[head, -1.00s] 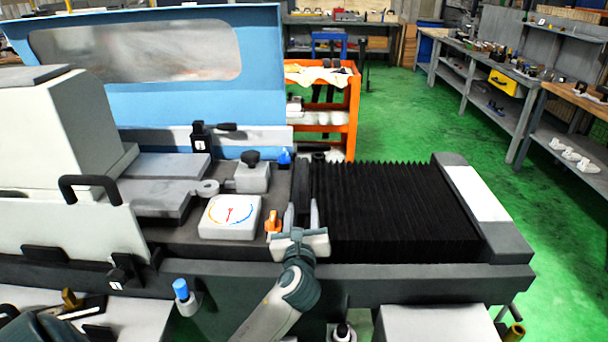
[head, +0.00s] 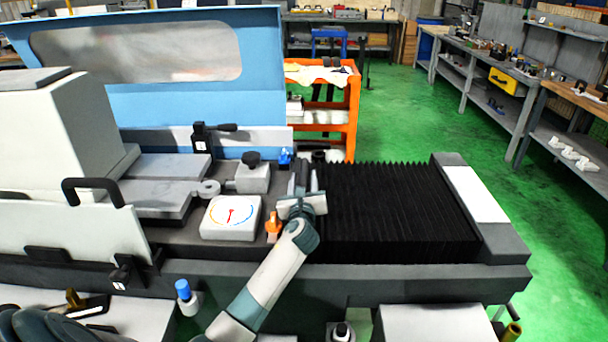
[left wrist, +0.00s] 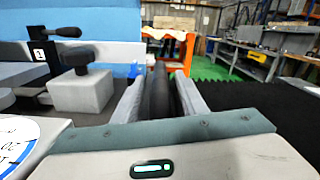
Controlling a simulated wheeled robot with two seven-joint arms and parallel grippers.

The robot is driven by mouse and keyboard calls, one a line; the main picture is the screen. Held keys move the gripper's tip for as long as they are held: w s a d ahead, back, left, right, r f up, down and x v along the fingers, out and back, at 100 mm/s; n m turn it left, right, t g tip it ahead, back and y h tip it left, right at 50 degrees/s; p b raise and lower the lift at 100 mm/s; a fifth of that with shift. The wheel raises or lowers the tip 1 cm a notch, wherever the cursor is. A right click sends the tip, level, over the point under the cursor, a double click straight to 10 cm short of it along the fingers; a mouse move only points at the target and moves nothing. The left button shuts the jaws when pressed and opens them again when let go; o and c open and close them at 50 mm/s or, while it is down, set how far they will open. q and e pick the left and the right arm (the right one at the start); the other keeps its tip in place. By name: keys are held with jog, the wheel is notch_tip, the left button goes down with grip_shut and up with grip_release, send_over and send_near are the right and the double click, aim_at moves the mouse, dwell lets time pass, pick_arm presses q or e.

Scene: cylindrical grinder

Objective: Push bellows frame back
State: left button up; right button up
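The bellows frame (head: 304,178) is a dark upright bar at the left end of the black pleated bellows (head: 395,210). My left gripper (head: 305,178) reaches over the machine bed from the front, with one finger on each side of the frame. In the left wrist view the gripper (left wrist: 160,88) is open, and the dark bar of the frame (left wrist: 159,92) stands between its fingers. The bar looks closer to the right finger; whether they touch is unclear. The gripper body hides the near part of the frame. My right gripper is out of view.
A white dial plate (head: 231,217) and an orange knob (head: 273,226) sit close left of the gripper. A grey block with a black knob (head: 252,172) stands behind them. A grey end block (head: 480,205) closes the bellows at right. An orange cart (head: 350,110) stands behind.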

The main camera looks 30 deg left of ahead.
pick_arm(q)
jog(key=shift+x, duration=1.2)
grip_shut()
jog(key=shift+d, duration=0.15)
